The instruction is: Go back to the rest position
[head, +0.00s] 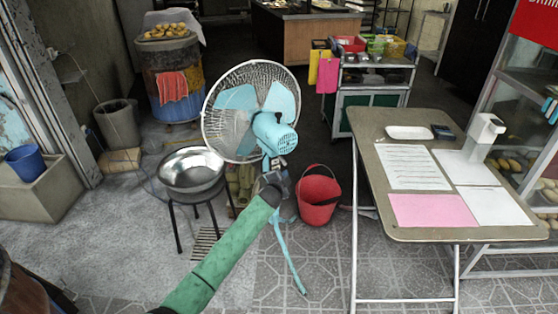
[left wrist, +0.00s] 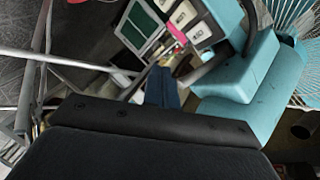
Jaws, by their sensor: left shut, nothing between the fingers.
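My left arm, with a green sleeve, reaches in from the bottom of the head view. Its left gripper (head: 277,170) is at the teal standing fan (head: 275,134), just below the motor housing. In the left wrist view the dark fingers (left wrist: 163,86) are together with nothing between them. The fan's teal body (left wrist: 245,85) is close on their right there. I cannot tell whether the fingers touch it. The fan stands upright and its lower pole is partly hidden by my arm. My right gripper does not show.
A metal bowl on a black stool (head: 192,172) stands left of the fan, and a red bucket (head: 318,195) stands right of it. A folding table (head: 440,128) with papers and a dispenser (head: 484,137) fills the right. Tiled floor (head: 300,275) is open in front.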

